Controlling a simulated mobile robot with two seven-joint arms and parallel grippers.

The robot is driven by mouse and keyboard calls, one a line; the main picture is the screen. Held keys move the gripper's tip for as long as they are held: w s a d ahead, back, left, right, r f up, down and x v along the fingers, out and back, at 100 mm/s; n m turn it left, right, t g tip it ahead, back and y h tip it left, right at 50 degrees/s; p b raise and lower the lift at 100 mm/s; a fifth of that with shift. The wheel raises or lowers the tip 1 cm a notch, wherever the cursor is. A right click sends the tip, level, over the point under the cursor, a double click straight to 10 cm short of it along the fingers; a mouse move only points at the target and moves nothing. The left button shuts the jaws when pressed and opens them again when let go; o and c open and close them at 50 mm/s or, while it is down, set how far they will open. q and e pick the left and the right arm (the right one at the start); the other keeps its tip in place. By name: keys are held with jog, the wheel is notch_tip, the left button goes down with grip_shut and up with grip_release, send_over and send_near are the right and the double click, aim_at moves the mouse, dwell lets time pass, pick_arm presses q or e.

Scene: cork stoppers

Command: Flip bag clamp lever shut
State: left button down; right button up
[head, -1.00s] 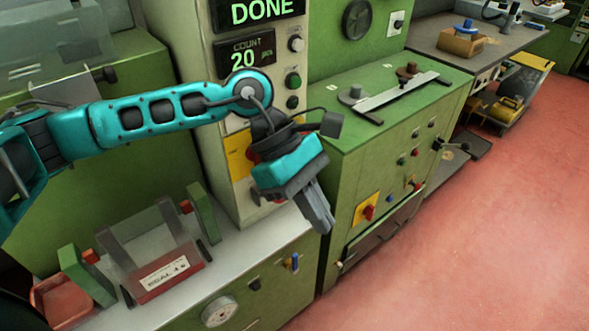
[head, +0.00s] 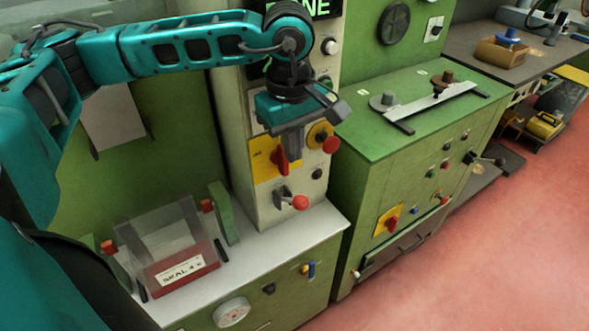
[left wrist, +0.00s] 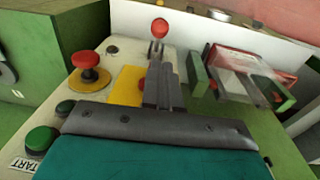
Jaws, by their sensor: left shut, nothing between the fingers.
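A small lever with a red ball knob (head: 300,202) sticks out low on the cream control panel. The red ball also shows at the top of the left wrist view (left wrist: 160,28), just beyond the fingertips. I see no label naming it as the clamp lever. My left gripper (head: 293,160) is shut and empty, pointing down in front of the panel, above the lever. Its closed fingers show in the left wrist view (left wrist: 160,75), apart from the ball as far as I can tell. My right gripper is not in view.
Behind the fingers are a red rotary switch on a yellow plate (head: 262,158) and a red mushroom button (left wrist: 86,60). A red sealing box labelled SEAL (head: 181,270) with clear panels stands left on the white counter (head: 250,262). A green cabinet (head: 362,143) stands right.

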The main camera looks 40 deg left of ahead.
pick_arm(q)
send_over(293, 201)
jog(key=f, duration=0.8)
jog(key=shift+w+a+f, duration=0.15)
jog(key=shift+w+f, duration=0.05)
jog(key=shift+w, duration=0.15)
jog(key=shift+f, duration=0.6)
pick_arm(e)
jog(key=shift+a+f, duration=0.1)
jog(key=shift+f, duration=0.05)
pick_arm(q)
jog(key=shift+w, duration=0.1)
jog(key=shift+f+b, duration=0.1)
jog(key=shift+b, duration=0.3)
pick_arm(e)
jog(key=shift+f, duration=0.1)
